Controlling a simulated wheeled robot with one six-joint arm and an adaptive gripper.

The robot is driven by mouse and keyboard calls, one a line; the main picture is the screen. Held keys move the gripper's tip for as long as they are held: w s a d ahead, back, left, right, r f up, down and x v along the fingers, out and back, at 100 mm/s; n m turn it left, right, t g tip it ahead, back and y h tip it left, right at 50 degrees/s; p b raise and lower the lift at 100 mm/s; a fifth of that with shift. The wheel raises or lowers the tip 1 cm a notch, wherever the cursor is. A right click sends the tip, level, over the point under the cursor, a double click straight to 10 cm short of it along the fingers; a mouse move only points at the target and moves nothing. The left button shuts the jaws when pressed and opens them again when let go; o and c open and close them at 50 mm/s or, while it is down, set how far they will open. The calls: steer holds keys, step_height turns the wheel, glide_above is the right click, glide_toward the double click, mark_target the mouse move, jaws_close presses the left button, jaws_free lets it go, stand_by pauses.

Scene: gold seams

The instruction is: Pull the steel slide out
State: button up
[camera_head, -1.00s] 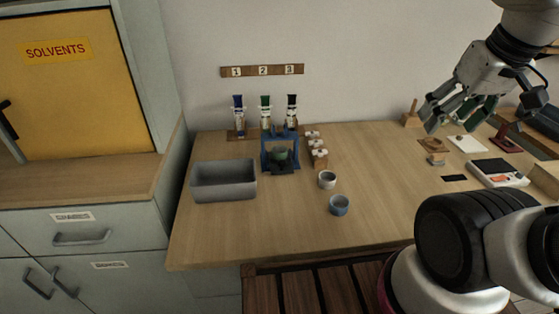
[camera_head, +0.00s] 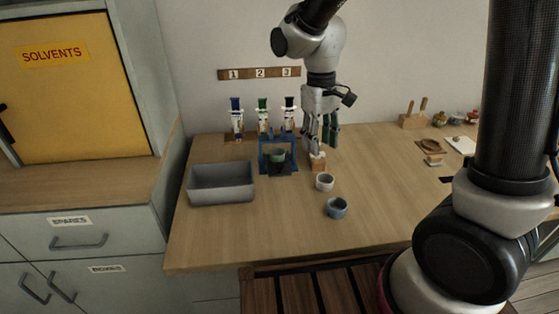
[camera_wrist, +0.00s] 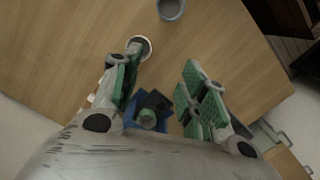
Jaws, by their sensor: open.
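I cannot make out the steel slide for certain. Three upright dispensers stand at the wall, with a blue top (camera_head: 236,104), a green top (camera_head: 263,104) and a black top (camera_head: 289,104). A blue stand (camera_head: 293,157) holding a dark green cup (camera_head: 278,155) is in front of them; it also shows in the wrist view (camera_wrist: 131,108).
A grey bin (camera_head: 221,184) is at the left of the table. A white cup (camera_head: 324,182) and a blue-grey cup (camera_head: 337,208) stand in front of my gripper. A numbered wooden strip (camera_head: 259,73) hangs on the wall. The table's front middle is clear.

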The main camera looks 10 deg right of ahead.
steer(key=w+a+f, duration=0.4)
steer(key=a+f, duration=0.1)
steer(key=a, duration=0.1)
glide_above(280, 165)
steer(key=shift+t+y, duration=0.3)
steer(key=shift+t, duration=0.1)
steer(key=shift+w+a, duration=0.1)
step_height(280, 165, down, 8)
steer(key=shift+r, duration=0.25)
steer(key=shift+c, duration=0.2)
jaws_close()
